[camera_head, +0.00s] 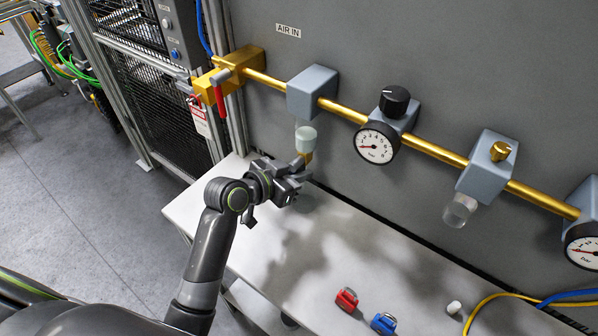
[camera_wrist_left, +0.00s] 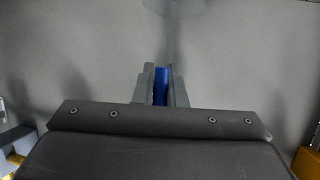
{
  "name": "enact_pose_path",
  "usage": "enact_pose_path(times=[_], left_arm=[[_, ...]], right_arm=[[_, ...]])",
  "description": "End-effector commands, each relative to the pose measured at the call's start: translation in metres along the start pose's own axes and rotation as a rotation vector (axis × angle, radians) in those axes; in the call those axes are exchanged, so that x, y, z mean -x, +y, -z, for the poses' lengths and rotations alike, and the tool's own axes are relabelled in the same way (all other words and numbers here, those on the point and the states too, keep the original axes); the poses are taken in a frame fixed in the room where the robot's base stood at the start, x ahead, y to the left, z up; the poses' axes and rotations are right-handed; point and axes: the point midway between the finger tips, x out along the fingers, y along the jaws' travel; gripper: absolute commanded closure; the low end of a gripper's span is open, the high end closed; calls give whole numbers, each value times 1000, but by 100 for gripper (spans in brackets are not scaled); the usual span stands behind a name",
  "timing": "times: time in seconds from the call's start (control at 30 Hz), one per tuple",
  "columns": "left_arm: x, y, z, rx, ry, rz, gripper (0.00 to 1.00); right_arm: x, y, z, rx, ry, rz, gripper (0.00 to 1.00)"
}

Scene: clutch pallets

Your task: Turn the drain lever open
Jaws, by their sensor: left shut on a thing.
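The filter bowl (camera_head: 306,139) is a pale translucent cup under the left grey block (camera_head: 312,92) on the brass pipe. A brass drain fitting (camera_head: 306,157) sits at its bottom end. My left gripper (camera_head: 302,178) is at this fitting, just below the bowl. In the left wrist view its fingers (camera_wrist_left: 161,90) are closed on a narrow blue piece (camera_wrist_left: 161,86), which looks like the drain lever. The fingers hide most of it, so its angle cannot be told. My right gripper is not in view.
A gauge with a black knob (camera_head: 395,100) and a second clear bowl (camera_head: 460,211) hang along the pipe to the right. A red-handled valve (camera_head: 220,95) is at the left. Red (camera_head: 347,300) and blue padlocks (camera_head: 384,323) lie on the white bench (camera_head: 320,270).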

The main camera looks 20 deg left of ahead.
Motion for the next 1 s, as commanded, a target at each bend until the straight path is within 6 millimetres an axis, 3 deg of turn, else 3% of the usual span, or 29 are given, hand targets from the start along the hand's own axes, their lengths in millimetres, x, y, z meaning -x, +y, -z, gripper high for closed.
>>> enact_pose_path(times=[0.37,1.0], left_arm=[[0,3,0,96,19,-40,100],[-1,20,8,616,132,-255,100]], right_arm=[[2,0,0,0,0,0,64],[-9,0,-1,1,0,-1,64]])
